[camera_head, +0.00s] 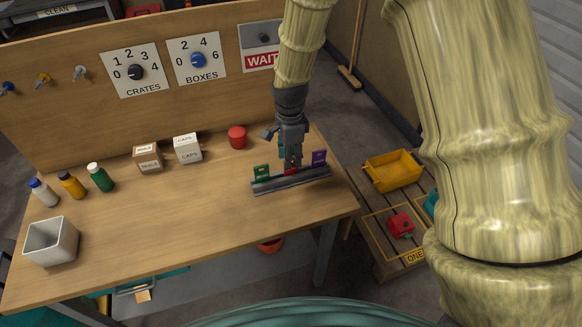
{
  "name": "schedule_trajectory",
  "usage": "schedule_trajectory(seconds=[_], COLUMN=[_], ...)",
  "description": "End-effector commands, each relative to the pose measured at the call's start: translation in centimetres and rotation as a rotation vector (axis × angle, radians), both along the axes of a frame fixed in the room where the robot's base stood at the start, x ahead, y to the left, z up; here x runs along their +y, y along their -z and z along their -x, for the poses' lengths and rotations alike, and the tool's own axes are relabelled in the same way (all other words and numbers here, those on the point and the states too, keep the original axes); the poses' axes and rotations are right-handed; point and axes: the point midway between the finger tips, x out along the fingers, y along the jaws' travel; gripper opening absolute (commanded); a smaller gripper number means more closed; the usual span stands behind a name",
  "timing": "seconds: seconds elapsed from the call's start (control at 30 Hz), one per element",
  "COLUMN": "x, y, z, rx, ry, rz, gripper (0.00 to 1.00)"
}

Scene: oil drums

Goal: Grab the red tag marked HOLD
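A grey slotted rack (290,183) lies on the right part of the wooden bench. A green tag (261,173) stands at its left end and a purple tag (319,157) at its right end. Between them a small part of a red tag (291,171) shows low in the rack. The rest of it is hidden by my gripper, and I cannot read any lettering on it. My gripper (292,162) points down over the red tag, with its fingertips at the tag. I cannot tell whether the fingers are apart or closed on it.
A red pot (237,137), a CAPS box (187,149) and a brown box (148,158) stand left of the rack. Several bottles and a white bin (51,241) are farther left. The dial backboard (75,112) rises behind. The front middle of the bench is clear.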

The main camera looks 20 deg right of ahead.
Motion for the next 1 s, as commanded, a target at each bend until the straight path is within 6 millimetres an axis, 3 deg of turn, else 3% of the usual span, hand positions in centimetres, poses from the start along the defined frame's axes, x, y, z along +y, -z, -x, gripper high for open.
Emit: schedule_trajectory(seconds=[0.27,0.63,1.0], x=[-0.3,-0.5,-0.5], y=[1.2,4.7,5.4], z=[-0.1,-0.4,-0.4], rx=[0.002,0.001,-0.001], ry=[0.001,0.002,0.001], rz=[0.000,0.000,0.000], gripper=[0.33,0.33,0.33])
